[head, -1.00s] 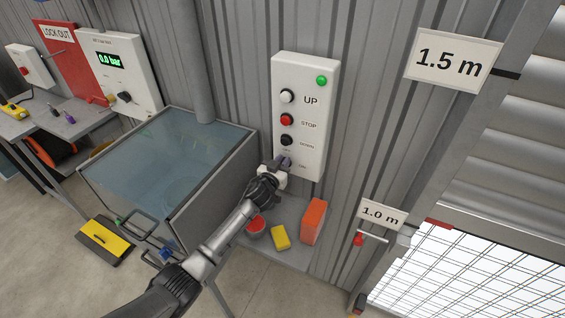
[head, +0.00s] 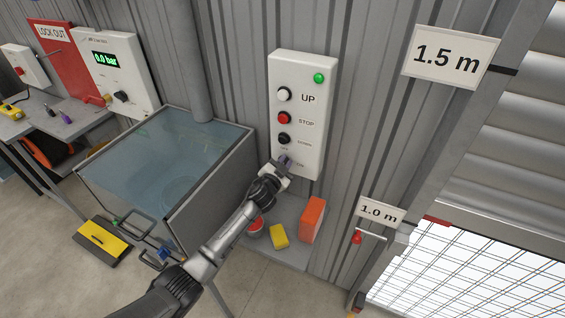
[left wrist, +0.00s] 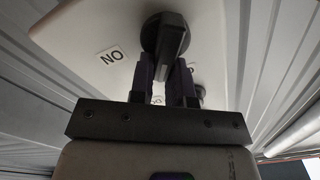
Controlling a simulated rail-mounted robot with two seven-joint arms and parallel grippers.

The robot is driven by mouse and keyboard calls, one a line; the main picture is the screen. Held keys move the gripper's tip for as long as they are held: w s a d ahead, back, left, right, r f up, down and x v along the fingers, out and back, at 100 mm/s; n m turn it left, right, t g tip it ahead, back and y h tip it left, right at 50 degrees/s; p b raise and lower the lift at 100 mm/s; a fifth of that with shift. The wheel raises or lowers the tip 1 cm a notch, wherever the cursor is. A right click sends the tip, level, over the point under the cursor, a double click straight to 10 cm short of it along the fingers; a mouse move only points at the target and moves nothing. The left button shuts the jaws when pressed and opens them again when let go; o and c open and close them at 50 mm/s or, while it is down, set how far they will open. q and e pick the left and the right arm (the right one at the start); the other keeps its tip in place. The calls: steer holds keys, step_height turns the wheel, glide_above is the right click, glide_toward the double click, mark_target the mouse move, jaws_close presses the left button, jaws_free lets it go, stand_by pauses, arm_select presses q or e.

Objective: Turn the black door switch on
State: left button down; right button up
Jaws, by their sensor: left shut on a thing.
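The white control box (head: 298,105) on the corrugated wall has white UP, red STOP and black DOWN buttons and a lit green lamp (head: 319,78). The black door switch (left wrist: 172,38) is at the box's lower end. It shows in the left wrist view as a round knob with a raised bar, tilted in the picture. The ON label (left wrist: 111,56) lies to its left there, upside down. My left gripper (left wrist: 166,78) is shut on the bar, a purple-dark finger on each side. In the head view the left gripper (head: 284,163) mostly hides the switch. My right gripper is not in view.
Below the box, a shelf holds a red tub (head: 256,225), a yellow block (head: 279,236) and an orange box (head: 312,220). A glass-topped tank (head: 165,160) stands to the left. A red-handled lever (head: 357,237) and the roller door are to the right.

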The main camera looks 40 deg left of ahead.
arm_select(q)
steer(key=shift+w+d+f+m+b, duration=0.1)
steer(key=shift+d+f+m+b, duration=0.15)
steer(key=shift+m, duration=1.6)
steer(key=shift+s+d+f+m+b, duration=0.15)
steer(key=shift+f+m, duration=0.25)
steer(key=shift+m, duration=1.4)
steer(key=shift+w+d+f+m+b, duration=0.15)
steer(key=shift+f+m+b, duration=0.15)
steer(key=shift+m, duration=1.55)
steer(key=c, duration=1.1)
jaws_free()
steer(key=shift+p+v, duration=0.6)
steer(key=shift+v, duration=6.3)
